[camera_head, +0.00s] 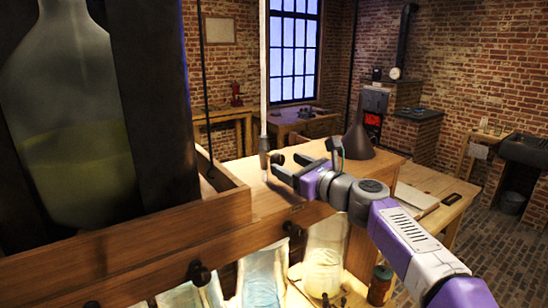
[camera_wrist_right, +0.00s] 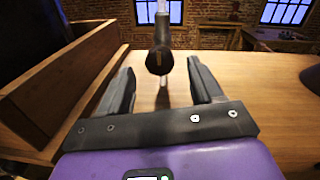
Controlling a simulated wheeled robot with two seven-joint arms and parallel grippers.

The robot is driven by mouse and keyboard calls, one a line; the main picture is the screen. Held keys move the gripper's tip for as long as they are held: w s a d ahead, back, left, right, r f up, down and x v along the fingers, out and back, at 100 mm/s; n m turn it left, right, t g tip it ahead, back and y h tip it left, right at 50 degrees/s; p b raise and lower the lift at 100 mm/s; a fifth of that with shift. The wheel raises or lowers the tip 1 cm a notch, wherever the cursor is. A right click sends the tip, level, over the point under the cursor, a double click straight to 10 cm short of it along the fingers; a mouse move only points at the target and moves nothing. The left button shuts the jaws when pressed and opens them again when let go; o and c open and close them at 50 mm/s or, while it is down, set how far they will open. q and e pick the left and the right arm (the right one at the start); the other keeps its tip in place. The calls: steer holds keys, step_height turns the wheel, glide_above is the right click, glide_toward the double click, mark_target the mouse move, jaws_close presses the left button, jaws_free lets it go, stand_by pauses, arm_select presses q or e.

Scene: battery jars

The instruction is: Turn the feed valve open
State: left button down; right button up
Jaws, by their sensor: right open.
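The feed valve (camera_head: 264,146) is a small dark and brown fitting at the lower end of a pale vertical tube (camera_head: 264,70), above the wooden shelf. In the right wrist view the valve (camera_wrist_right: 159,58) shows as a dark round end just beyond my fingertips, centred between them. My right gripper (camera_head: 287,160) is open and empty, reaching in from the right toward the valve. In the wrist view its two dark fingers (camera_wrist_right: 160,82) stand apart, and I see no contact with the valve. My left gripper is not in view.
A large glass bottle (camera_head: 68,110) with yellowish liquid stands in a dark frame at the left, behind a wooden ledge (camera_head: 215,180). A dark funnel (camera_head: 357,143) stands right of my gripper. Glass jars (camera_head: 325,260) stand below the shelf. The shelf around the valve is mostly clear.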

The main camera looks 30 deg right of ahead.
mark_target(281, 161)
steer(key=shift+w+a+p, duration=0.2)
steer(key=shift+w, duration=1.05)
steer(key=shift+w+a+p, duration=0.2)
steer(key=shift+w, duration=1)
steer(key=c, duration=1)
steer(key=shift+c, duration=0.2)
